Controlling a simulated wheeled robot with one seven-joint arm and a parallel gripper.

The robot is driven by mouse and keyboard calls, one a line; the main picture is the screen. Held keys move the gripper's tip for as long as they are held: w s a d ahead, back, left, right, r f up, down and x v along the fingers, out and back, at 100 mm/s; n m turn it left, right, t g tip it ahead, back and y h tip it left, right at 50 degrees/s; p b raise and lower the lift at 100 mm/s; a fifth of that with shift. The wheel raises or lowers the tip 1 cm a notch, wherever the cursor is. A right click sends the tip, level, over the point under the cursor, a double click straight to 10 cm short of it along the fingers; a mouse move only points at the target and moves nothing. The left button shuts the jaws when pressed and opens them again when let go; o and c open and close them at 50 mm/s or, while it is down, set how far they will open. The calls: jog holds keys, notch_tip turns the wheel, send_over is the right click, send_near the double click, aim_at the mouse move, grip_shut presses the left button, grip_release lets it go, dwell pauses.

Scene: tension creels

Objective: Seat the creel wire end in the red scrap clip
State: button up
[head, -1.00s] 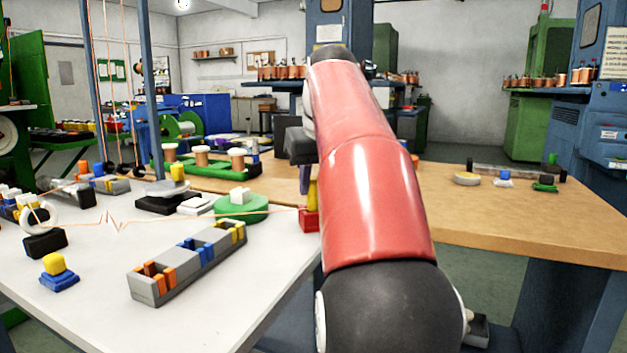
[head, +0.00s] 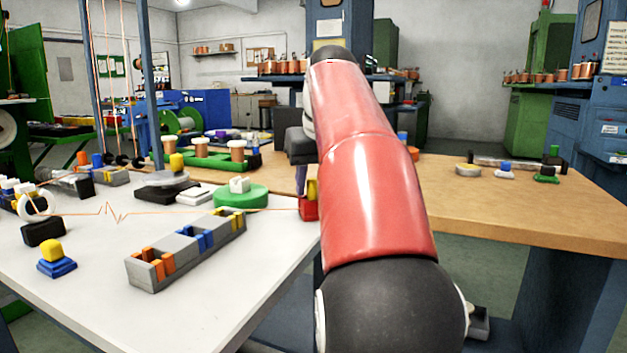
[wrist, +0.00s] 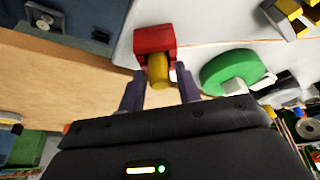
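The red scrap clip (head: 309,208) is a small red block at the table's right edge; a yellow cylindrical peg (wrist: 158,72) stands out of it. In the wrist view the clip (wrist: 153,39) is top centre. The thin orange wire (head: 200,211) runs across the white table from the white ring (head: 35,205), with a zigzag kink, to the clip's left side. Whether its end is seated inside is hidden. My gripper (wrist: 160,73) is open at the clip, its two purple-grey fingers on either side of the yellow peg, with gaps visible. The red arm hides the area right of the clip.
A green disc (head: 240,196) with a white knob and a grey slotted block (head: 188,252) with coloured inserts stand left of the clip. A blue and yellow piece (head: 56,260) sits front left. The wooden bench (head: 520,213) at right is mostly clear.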

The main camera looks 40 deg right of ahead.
jog(key=shift+o, duration=1.1)
jog(key=p+v, duration=0.2)
jog(key=v, duration=0.5)
jog(key=shift+r+p, duration=0.35)
jog(key=shift+p, duration=0.05)
jog(key=shift+s+a, duration=0.1)
jog(key=shift+s, duration=0.05)
